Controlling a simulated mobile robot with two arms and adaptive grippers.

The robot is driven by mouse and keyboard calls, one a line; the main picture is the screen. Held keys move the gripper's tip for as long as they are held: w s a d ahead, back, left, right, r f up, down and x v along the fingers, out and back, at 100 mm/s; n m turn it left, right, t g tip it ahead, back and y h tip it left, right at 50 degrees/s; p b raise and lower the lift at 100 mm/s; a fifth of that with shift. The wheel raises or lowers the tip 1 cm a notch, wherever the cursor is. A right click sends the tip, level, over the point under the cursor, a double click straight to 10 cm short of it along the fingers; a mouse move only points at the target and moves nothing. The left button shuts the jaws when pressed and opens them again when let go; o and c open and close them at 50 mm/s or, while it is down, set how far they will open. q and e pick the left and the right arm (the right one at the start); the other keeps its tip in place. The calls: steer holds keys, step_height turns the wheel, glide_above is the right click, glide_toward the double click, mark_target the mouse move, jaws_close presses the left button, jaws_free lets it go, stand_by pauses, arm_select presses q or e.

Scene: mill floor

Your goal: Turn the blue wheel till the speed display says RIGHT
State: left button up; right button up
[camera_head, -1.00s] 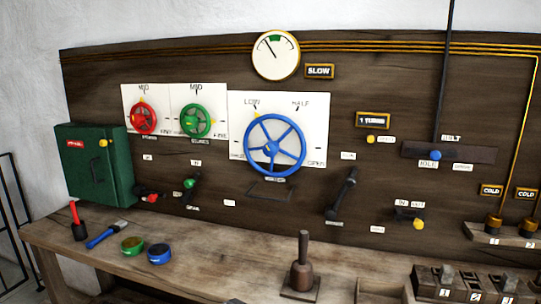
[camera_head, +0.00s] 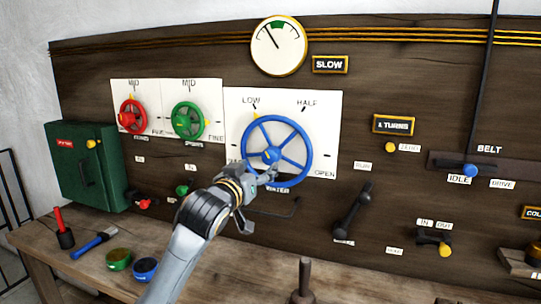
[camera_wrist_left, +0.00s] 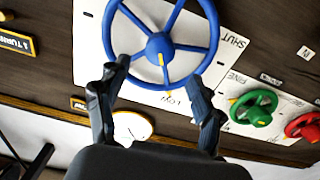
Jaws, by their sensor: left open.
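The blue wheel (camera_head: 272,155) is mounted on a white plate (camera_head: 331,130) marked LOW, HALF and OPEN. A yellow mark at its rim is near LOW. The speed display (camera_head: 330,64) says SLOW, and the round gauge (camera_head: 278,46) beside it has its needle left of the green band. My left gripper (camera_head: 262,182) is open at the lower part of the blue wheel and covers some of its lower left rim. In the wrist view the open fingers (camera_wrist_left: 160,80) are spread in front of the wheel (camera_wrist_left: 158,46), with nothing held. Contact cannot be told. My right gripper is out of view.
A red wheel (camera_head: 132,116) and a green wheel (camera_head: 188,120) are to the left. A black lever (camera_head: 353,208) stands out on the lower right. A green box (camera_head: 88,168) hangs at far left. The bench (camera_head: 50,240) below holds tools and two small tins.

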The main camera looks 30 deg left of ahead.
mark_target(269, 158)
arm_select(q)
steer(key=p+x, duration=0.1)
steer(key=x, duration=0.7)
steer(key=shift+w, duration=0.2)
steer(key=shift+w+a+f, duration=0.1)
steer(key=shift+w, duration=0.2)
steer(key=c, duration=1.1)
steer(key=shift+c, duration=0.2)
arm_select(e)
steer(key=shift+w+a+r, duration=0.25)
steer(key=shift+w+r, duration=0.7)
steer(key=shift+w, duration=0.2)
arm_select(q)
steer(key=shift+p, duration=0.3)
